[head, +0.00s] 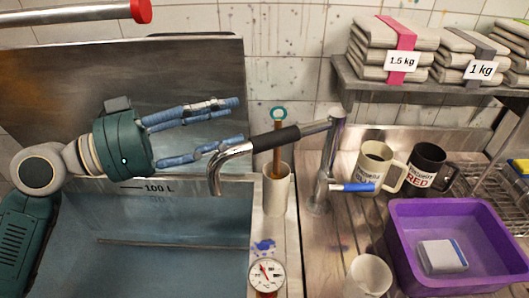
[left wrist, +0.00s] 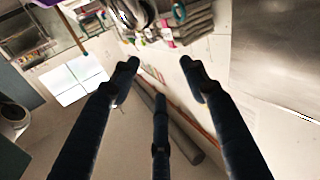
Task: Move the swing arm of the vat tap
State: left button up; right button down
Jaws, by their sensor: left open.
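The vat tap (head: 328,160) is a chrome post on the worktop with a blue lever (head: 356,187). Its swing arm (head: 238,152) reaches left from the post top, with a dark sleeve along its middle and a hooked spout end over the vat's right edge. The vat (head: 150,240) carries a 100 L mark inside. My left gripper (head: 238,121) is open, its blue fingers pointing right, just left of and above the spout bend; they hold nothing. In the left wrist view my open fingers (left wrist: 160,68) show nothing between them; I cannot make out the tap there. My right gripper is out of view.
A dial thermometer (head: 267,277) is at the vat's edge. Mugs (head: 378,170), a white jug (head: 368,275) and a purple tub (head: 400,245) stand right of the tap, below a shelf (head: 420,92).

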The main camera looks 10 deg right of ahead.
aim_at(251, 148)
pick_arm(q)
notch_tip(251, 148, down, 8)
jog(key=shift+s+a+r+p, duration=0.1)
jog(key=shift+r+p, duration=0.1)
jog(key=shift+p, duration=0.65)
jog(key=p+x, duration=0.1)
jog(key=x, duration=0.1)
jog(key=p+x, duration=0.1)
jog(key=x, duration=0.1)
jog(key=p+x, duration=0.1)
jog(key=x, duration=0.1)
jog(key=shift+r+p, duration=0.25)
jog(key=shift+p, duration=0.05)
jog(key=shift+x, duration=0.8)
jog(key=shift+f, duration=0.2)
jog(key=shift+c, duration=0.8)
grip_shut()
